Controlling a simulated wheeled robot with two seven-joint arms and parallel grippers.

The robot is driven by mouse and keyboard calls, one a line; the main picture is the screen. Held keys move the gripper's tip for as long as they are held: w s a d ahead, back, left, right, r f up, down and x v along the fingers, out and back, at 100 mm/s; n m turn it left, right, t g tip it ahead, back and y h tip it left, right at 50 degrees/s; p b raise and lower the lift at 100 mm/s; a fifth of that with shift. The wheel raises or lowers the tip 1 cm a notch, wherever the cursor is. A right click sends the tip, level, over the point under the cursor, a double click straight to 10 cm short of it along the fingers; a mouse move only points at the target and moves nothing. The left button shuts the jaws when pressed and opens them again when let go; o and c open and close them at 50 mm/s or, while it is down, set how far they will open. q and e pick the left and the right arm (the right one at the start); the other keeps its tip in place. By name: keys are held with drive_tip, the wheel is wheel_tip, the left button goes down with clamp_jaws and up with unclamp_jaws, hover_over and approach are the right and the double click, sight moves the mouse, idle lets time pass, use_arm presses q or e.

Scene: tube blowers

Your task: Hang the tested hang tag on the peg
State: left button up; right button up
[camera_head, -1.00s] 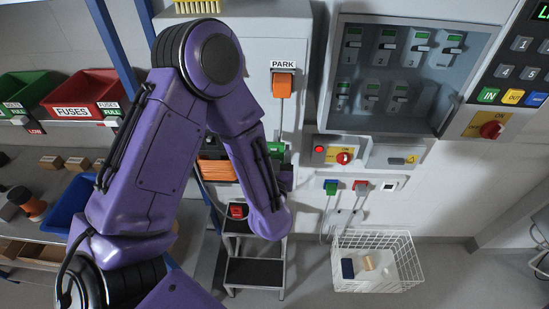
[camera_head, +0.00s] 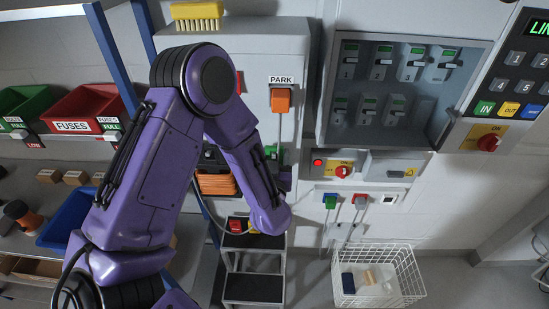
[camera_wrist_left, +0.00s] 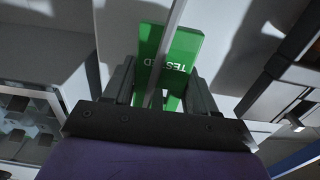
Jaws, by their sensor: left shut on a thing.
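The green hang tag (camera_wrist_left: 180,50), with the letters TESTED partly readable, is between the two fingers of my left gripper (camera_wrist_left: 163,92) in the left wrist view. The gripper is shut on it. A thin grey strip (camera_wrist_left: 172,28) runs across the tag. In the head view a green piece (camera_head: 273,154), seemingly this tag, shows beside my forearm below the PARK label. My forearm hides most of the left gripper there. I cannot make out the peg. My right gripper is not in view.
An orange block (camera_head: 280,101) hangs under the PARK label on the grey cabinet (camera_head: 300,45). An open switch box (camera_head: 400,85) and a red rotary switch (camera_head: 342,171) are to the right. A wire basket (camera_head: 405,265) and step stool (camera_head: 253,288) stand below.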

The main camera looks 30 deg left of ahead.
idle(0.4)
use_arm(q)
drive_tip(key=o, duration=1.1)
